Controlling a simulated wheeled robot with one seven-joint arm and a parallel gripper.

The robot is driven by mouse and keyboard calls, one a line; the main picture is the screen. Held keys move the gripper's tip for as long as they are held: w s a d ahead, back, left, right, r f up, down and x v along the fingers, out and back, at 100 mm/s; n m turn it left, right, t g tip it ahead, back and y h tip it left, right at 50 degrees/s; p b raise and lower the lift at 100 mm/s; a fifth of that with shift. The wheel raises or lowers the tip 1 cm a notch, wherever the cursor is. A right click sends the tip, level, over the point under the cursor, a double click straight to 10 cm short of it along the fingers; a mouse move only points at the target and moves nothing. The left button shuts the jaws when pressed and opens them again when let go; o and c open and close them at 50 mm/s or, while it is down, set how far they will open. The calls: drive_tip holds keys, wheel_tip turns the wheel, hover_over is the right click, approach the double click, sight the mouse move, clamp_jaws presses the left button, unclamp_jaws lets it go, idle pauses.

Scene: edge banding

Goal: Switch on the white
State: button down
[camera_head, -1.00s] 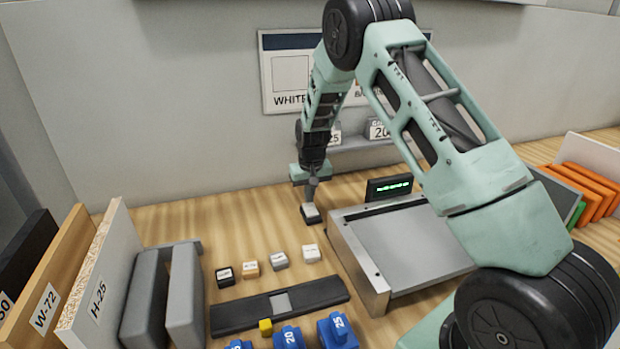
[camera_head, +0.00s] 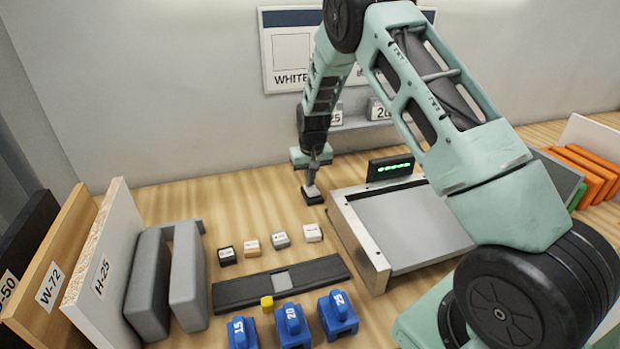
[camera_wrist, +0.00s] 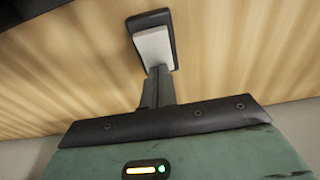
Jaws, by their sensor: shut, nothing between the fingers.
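A small switch with a white rocker on a black base (camera_head: 313,197) stands on the wooden table, left of the grey machine. My gripper (camera_head: 314,178) points down over it, with its shut, empty fingers at the rocker. In the wrist view, the white rocker (camera_wrist: 153,46) sits in its black housing, and the fingertips (camera_wrist: 160,72) reach its near edge and hide part of it. I cannot tell whether they press on it. A white labelled cube (camera_head: 312,233) stands in front, at the right end of a row of several small cubes.
The grey machine (camera_head: 405,222) with a lit green display (camera_head: 390,168) stands close on the right. Labelled boards (camera_head: 95,262) stand left. The table behind the cubes is clear.

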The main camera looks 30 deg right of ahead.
drive_tip(key=shift+s+a+r, duration=0.2)
drive_tip(key=shift+s+a, duration=0.05)
drive_tip(key=shift+s, duration=0.5)
drive_tip(key=r+p, duration=0.2)
drive_tip(key=r, duration=0.1)
drive_tip(key=r+p, duration=0.1)
drive_tip(key=shift+w+d+r, duration=0.1)
drive_tip(key=shift+w+r, duration=0.2)
drive_tip(key=shift+r, duration=0.1)
wheel_tip(320, 180, up, 9)
drive_tip(key=w+b, duration=0.1)
drive_tip(key=b, duration=0.2)
drive_tip(key=shift+w+d, duration=0.15)
drive_tip(key=shift+d, duration=0.05)
